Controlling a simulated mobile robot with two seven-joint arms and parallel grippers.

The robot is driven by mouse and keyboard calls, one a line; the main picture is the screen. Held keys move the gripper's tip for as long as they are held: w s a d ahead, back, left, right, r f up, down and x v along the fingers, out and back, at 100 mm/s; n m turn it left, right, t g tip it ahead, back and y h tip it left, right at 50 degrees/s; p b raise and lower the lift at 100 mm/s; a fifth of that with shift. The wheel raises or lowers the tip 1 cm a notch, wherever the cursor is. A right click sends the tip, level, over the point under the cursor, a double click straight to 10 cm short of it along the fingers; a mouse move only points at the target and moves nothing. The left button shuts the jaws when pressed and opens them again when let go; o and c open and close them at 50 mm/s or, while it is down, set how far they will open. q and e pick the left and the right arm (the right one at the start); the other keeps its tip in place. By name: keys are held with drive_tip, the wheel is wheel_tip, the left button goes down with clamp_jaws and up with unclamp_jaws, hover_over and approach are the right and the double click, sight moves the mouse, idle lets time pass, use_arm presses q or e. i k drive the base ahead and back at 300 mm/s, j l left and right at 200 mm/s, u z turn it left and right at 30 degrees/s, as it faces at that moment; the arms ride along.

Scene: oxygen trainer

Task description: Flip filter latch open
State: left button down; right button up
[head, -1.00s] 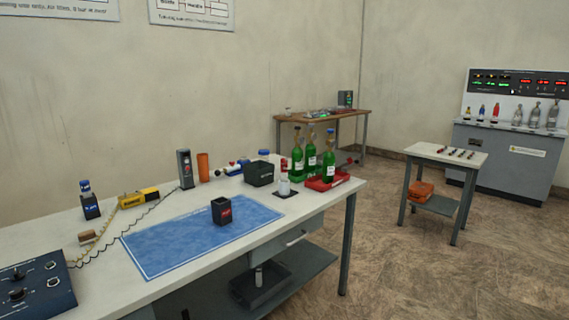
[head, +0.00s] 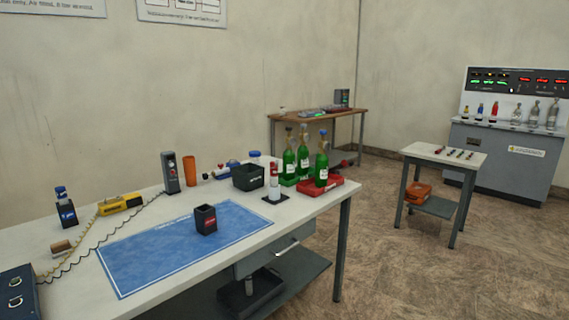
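I cannot make out a filter latch in the head view; it may be too small or out of frame. A white cylinder (head: 273,190) with a red and dark part showing above it stands on a small black pad on the long white table (head: 75,232). I cannot tell whether that part is joined to it or behind it. A grey upright device (head: 170,173) with a round dial stands at the table's back edge. Neither of my grippers is in view.
A black open box (head: 205,219) stands on the blue mat (head: 150,255). Green bottles (head: 322,167) stand by a red tray (head: 330,186) at the right end. A dark control box (head: 18,293) is cut off at lower left.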

sight(273, 164)
drive_tip(key=i+l, duration=0.25)
drive_tip(key=i, duration=0.15)
drive_tip(key=i+l, duration=0.25)
drive_tip(key=i, duration=0.2)
drive_tip(key=i+l+z, duration=0.1)
drive_tip(key=i+l, duration=0.15)
drive_tip(key=i, duration=0.15)
drive_tip(key=i+l, duration=0.25)
drive_tip(key=i, duration=0.2)
drive_tip(key=i+l, duration=0.2)
drive_tip(key=i, duration=0.2)
